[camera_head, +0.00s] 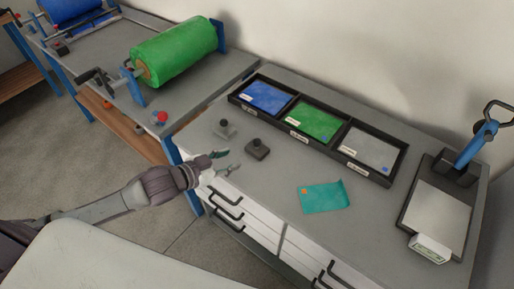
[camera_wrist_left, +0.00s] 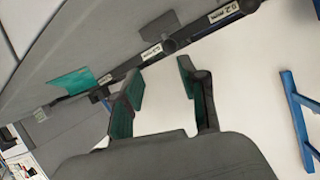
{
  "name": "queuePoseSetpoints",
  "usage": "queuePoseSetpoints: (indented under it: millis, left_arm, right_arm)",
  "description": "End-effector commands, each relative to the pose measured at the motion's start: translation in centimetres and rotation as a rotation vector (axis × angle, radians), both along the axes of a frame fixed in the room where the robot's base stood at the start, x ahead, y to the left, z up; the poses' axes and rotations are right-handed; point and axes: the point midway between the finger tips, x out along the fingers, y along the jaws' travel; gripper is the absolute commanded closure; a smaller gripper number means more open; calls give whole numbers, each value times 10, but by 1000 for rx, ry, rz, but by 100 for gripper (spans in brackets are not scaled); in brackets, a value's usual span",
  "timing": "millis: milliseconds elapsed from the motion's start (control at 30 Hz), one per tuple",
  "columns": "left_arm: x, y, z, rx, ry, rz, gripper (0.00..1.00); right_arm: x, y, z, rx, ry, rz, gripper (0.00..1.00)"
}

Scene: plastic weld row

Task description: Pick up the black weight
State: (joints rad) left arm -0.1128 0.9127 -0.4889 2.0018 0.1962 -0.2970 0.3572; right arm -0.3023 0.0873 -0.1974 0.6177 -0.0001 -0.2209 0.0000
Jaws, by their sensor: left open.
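The black weight (camera_head: 257,149) is a dark square block with a knob on top. It sits upright on the grey worktop, near the left end of the black tray, in the head view. My left gripper (camera_head: 224,163) is open and empty. It is over the front left edge of the worktop, to the left of and nearer than the black weight, apart from it. Its two fingers also show in the left wrist view (camera_wrist_left: 164,92). I cannot clearly make out the black weight there. My right gripper is out of view.
A black three-part tray (camera_head: 335,156) holds blue, green and grey sheets along the wall. A teal sheet (camera_head: 323,197) lies on the worktop. A press-like device (camera_head: 438,214) stands at the right. A green roll (camera_head: 173,52) is on the left bench. White drawers (camera_head: 250,214) sit below.

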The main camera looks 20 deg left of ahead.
Motion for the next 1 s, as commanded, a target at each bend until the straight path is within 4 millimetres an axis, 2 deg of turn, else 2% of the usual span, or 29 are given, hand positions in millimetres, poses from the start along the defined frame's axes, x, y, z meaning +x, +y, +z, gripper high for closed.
queuePoseSetpoints:
  millis: [33,167,500,833,1000]
  left_arm:
    - [5,7,3,0,-17,-15,57]
    - [13,12,7,-14,-40,-36,57]
    - [62,-16,-13,-19,-43,-38,57]
    - [85,-29,-25,-17,-41,-38,57]
    - [105,-39,-34,-16,-42,-38,57]
  right_arm:
    - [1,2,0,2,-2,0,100]
    - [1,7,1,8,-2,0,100]
    - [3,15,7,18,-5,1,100]
    - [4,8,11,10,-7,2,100]
    - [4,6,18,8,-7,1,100]
